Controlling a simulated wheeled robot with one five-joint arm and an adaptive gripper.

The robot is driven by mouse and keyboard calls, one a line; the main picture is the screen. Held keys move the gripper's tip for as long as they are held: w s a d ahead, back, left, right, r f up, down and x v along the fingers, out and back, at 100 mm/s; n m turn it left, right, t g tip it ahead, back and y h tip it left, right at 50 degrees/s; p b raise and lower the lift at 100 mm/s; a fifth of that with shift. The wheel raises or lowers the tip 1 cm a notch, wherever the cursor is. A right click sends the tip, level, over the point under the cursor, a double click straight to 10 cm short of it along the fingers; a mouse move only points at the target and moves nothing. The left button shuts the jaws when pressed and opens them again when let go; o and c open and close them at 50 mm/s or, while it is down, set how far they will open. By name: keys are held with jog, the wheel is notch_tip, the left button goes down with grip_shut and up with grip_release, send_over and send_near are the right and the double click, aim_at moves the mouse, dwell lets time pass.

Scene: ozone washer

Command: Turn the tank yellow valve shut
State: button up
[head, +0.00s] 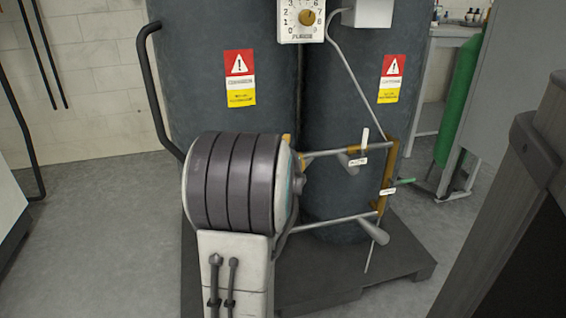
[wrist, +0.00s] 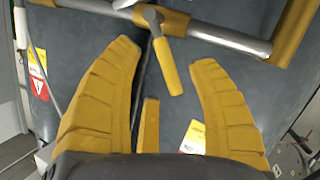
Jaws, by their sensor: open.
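The yellow valve handle (wrist: 168,66) shows in the wrist view, a short lever hanging at a slant from a silver pivot on the pipe (wrist: 230,38). My gripper (wrist: 164,54) is open, with its two ribbed yellow fingers spread on either side of the handle's lower part. The handle appears in the gap near the fingertips, with no contact visible. How deep it sits between the fingers is hard to tell. In the head view my arm hides the gripper and the yellow handle. The dark tanks (head: 340,100) stand behind the pipes.
A white-handled valve (head: 366,137) and a green-handled valve (head: 404,181) sit on the pipework to the right, each with a small label. A dial box (head: 301,20) is above. A dark pallet (head: 400,262) lies under the tanks. A dark cabinet (head: 500,220) stands close at right.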

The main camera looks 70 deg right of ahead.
jog(key=v, duration=0.9)
